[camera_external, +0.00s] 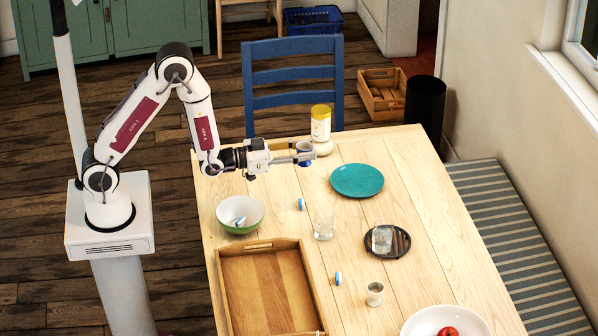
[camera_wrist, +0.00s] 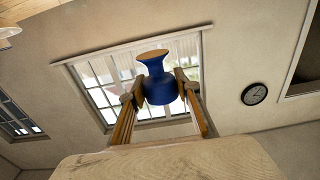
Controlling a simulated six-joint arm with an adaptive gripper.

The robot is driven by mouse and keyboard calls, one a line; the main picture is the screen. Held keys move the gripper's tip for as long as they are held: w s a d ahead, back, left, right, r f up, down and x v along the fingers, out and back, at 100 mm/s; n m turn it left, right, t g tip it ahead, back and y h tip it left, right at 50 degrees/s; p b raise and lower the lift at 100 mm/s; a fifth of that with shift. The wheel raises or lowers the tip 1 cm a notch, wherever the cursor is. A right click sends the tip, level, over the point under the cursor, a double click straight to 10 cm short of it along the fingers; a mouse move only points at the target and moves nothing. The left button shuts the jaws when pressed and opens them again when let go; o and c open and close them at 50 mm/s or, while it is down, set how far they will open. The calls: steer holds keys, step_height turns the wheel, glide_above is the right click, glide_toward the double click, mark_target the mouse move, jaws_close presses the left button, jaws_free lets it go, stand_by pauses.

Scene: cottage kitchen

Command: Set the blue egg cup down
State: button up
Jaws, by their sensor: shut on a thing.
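The blue egg cup (camera_wrist: 158,88) is between the two fingers of my gripper (camera_wrist: 159,90) in the wrist view, which are closed on its sides. In the external view the egg cup (camera_external: 305,161) is small at the tip of my gripper (camera_external: 304,154), over the far left part of the wooden table (camera_external: 400,200). The arm reaches in from the left and the gripper points to the right. Whether the cup's base touches the table is hard to tell; it appears held above the tabletop.
A teal plate (camera_external: 356,180) lies right of the gripper, and a yellow-lidded jar (camera_external: 320,124) stands behind it. Nearer are a green bowl (camera_external: 240,213), a glass (camera_external: 323,229), a wooden tray (camera_external: 268,290), a dark coaster (camera_external: 400,243) and a white bowl (camera_external: 446,320).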

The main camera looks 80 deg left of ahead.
steer(key=s+a+f+n+g+y, duration=0.1)
steer(key=s+a+f+n+y, duration=0.1)
steer(key=a, duration=0.8)
steer(key=s+a+f+n+y, duration=0.1)
steer(key=s+a+f+y, duration=0.2)
steer(key=a, duration=0.6)
steer(key=s+a+f+n+g+y, duration=0.1)
steer(key=s+a+f+n+y, duration=0.1)
steer(key=a, duration=0.8)
steer(key=s+a+f+m+t+h, duration=0.1)
steer(key=s+a+f, duration=0.2)
steer(key=s+a, duration=0.45)
steer(key=s+a+f, duration=0.4)
steer(key=s+a, duration=0.2)
steer(key=s, duration=0.3)
steer(key=d+r+m+t+h, duration=0.1)
steer(key=d+m+h, duration=0.3)
steer(key=d+h, duration=0.2)
steer(key=shift+d+r, duration=0.2)
steer(key=shift+d, duration=0.65)
steer(key=shift+w+f, duration=0.1)
steer(key=shift+f, duration=2.85)
